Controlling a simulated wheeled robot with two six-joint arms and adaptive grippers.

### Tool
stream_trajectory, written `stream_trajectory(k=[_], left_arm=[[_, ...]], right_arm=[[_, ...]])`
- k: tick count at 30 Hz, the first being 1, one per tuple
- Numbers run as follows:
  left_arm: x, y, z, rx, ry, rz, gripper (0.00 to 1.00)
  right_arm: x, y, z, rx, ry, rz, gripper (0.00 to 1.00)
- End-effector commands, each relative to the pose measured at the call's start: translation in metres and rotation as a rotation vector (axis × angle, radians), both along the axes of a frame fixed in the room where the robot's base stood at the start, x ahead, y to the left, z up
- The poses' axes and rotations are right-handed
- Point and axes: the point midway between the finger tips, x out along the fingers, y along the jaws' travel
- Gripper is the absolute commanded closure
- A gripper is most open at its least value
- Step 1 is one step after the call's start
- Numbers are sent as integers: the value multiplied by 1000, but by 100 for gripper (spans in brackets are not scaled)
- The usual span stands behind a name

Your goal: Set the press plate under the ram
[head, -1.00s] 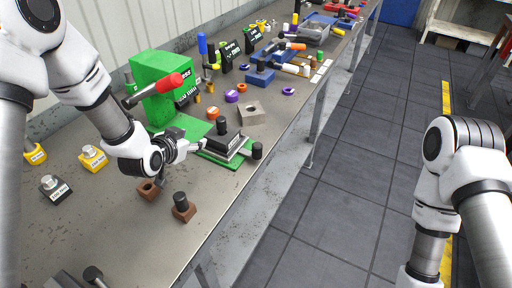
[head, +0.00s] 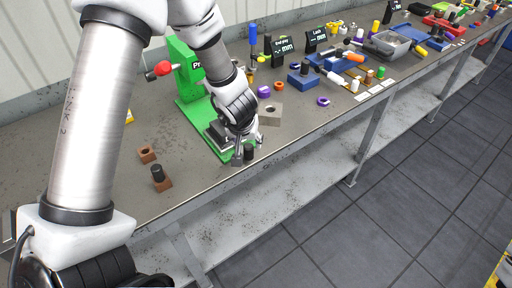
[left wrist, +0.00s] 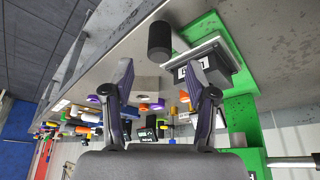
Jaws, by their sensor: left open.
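A dark block with a white label on a silvery plate, which looks like the press plate (head: 216,133), lies on the green foot (head: 200,120) of the press (head: 184,65). It also shows in the left wrist view (left wrist: 212,62). A black upright post (head: 249,152) stands by its front end and shows large in the left wrist view (left wrist: 159,40). My left gripper (head: 243,145) is low over the front of the foot, partly hiding the plate. In the left wrist view its fingers (left wrist: 162,75) are apart with nothing held. The ram is hidden behind my arm. My right gripper is out of view.
A grey block with a hole (head: 271,115) sits right of the foot. Purple rings (head: 264,92), a blue holder (head: 303,81) and small signs (head: 284,46) stand farther along the bench. Two brown blocks (head: 147,154) sit at the near left. The bench's front edge is close.

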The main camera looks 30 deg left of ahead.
Motion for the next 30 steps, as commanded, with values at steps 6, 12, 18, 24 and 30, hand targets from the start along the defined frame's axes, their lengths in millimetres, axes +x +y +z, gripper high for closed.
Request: stream_trajectory(k=[6, 12, 18, 24, 30], left_arm=[[15, 6, -46, 1, 3, 1, 43], [22, 9, -61, 1, 0, 0, 43], [22, 9, -60, 1, 0, 0, 43], [22, 9, -60, 1, 0, 0, 100], [22, 9, -60, 0, 1, 0, 100]], right_arm=[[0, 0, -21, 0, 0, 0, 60], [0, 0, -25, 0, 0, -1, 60], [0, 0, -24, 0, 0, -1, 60], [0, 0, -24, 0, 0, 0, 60], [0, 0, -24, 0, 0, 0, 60]])
